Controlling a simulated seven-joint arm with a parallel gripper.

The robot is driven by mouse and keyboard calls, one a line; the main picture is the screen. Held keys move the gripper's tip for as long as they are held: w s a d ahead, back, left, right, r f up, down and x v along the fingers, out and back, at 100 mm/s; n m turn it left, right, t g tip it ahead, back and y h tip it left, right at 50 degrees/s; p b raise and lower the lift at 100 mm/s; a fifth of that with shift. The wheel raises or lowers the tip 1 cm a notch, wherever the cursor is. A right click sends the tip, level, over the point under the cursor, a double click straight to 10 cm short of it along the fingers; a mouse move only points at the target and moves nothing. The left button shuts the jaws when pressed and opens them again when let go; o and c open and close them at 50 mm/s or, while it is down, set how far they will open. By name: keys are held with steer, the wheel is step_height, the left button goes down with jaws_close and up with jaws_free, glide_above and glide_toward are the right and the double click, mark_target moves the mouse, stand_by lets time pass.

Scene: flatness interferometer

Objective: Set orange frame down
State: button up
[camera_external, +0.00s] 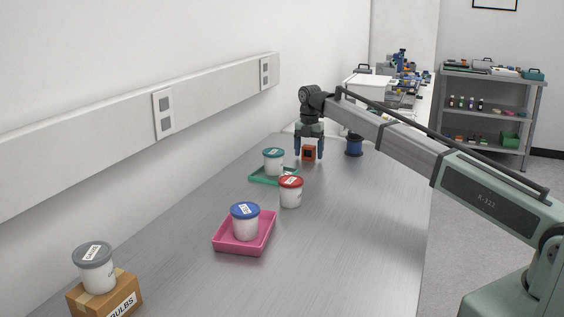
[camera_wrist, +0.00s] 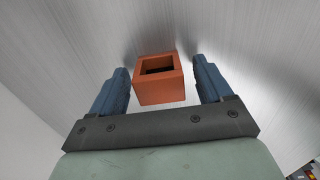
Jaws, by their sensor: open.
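The orange frame (camera_external: 309,153) is a small block-like piece with a square opening, near the far end of the grey table. In the wrist view the orange frame (camera_wrist: 160,82) sits between my two blue fingers, with a visible gap on each side. My gripper (camera_external: 309,150) points down over it, and in the wrist view my gripper (camera_wrist: 163,80) is open. The frame appears to rest on the table surface; its underside is hidden.
Nearby are a teal-lidded jar (camera_external: 273,162) on a green tray (camera_external: 262,180), a red-lidded jar (camera_external: 290,193) and a blue spool (camera_external: 354,146). A blue-lidded jar (camera_external: 245,222) stands in a pink tray (camera_external: 262,238). A grey-lidded jar (camera_external: 96,272) tops a cardboard box (camera_external: 118,299). The table's right side is clear.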

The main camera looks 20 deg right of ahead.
mark_target(309, 146)
step_height(309, 146, up, 12)
stand_by(0.5)
